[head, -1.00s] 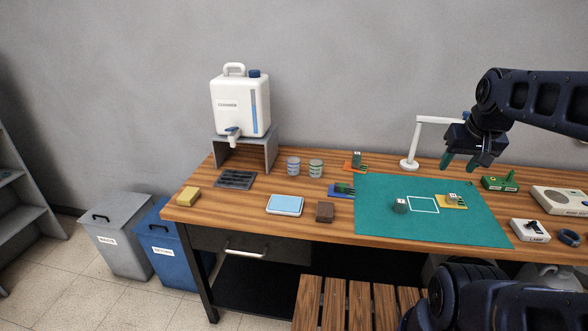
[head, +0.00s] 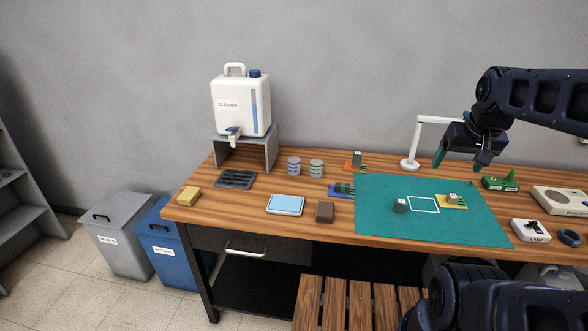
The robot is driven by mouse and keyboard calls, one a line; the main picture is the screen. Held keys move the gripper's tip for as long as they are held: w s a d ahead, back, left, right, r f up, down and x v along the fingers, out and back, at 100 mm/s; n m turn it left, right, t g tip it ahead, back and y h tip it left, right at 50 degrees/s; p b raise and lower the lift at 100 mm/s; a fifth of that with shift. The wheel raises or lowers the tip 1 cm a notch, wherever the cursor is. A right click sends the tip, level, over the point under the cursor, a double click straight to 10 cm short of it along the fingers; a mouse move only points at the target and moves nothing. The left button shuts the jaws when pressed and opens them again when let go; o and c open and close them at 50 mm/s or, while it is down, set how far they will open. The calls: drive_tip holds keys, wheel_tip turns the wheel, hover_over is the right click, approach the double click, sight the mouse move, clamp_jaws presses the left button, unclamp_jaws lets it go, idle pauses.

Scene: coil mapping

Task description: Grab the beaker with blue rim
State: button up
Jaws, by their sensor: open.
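The beaker with blue rim (head: 294,166) stands upright on the wooden table, left of a similar beaker with a green rim (head: 316,168). The two stand close together with a narrow gap. My gripper (head: 459,162) is open and empty, fingers pointing down, above the back of the green mat. It is well to the right of both beakers. Nothing hides the blue-rimmed beaker.
A cleaner jug (head: 240,105) sits on a grey stand (head: 272,148) behind the beakers at left. A black tray (head: 236,180), blue pad (head: 285,205) and brown block (head: 325,212) lie nearby. A white lamp (head: 409,163) stands between beakers and gripper. The green mat (head: 380,225) holds small parts.

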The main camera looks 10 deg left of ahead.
drive_tip(key=w+a+r+m+g, duration=0.15)
drive_tip(key=w+a+m, duration=0.35)
drive_tip(key=w, duration=0.7)
drive_tip(key=w+a+r+m+g, duration=0.1)
drive_tip(key=w+a+r+m, duration=0.15)
drive_tip(key=w+a, duration=0.75)
drive_tip(key=m+g, duration=0.2)
drive_tip(key=m, duration=0.8)
hover_over(294, 164)
drive_tip(key=w, duration=0.3)
wheel_tip(294, 164, down, 25)
drive_tip(key=shift+m, duration=0.25)
drive_tip(key=shift+w+a+f, duration=0.1)
drive_tip(key=shift+a+f, duration=0.05)
drive_tip(key=shift+f, duration=2.6)
drive_tip(key=shift+a+f, duration=0.15)
drive_tip(key=shift+f, duration=2.55)
drive_tip(key=c, duration=1)
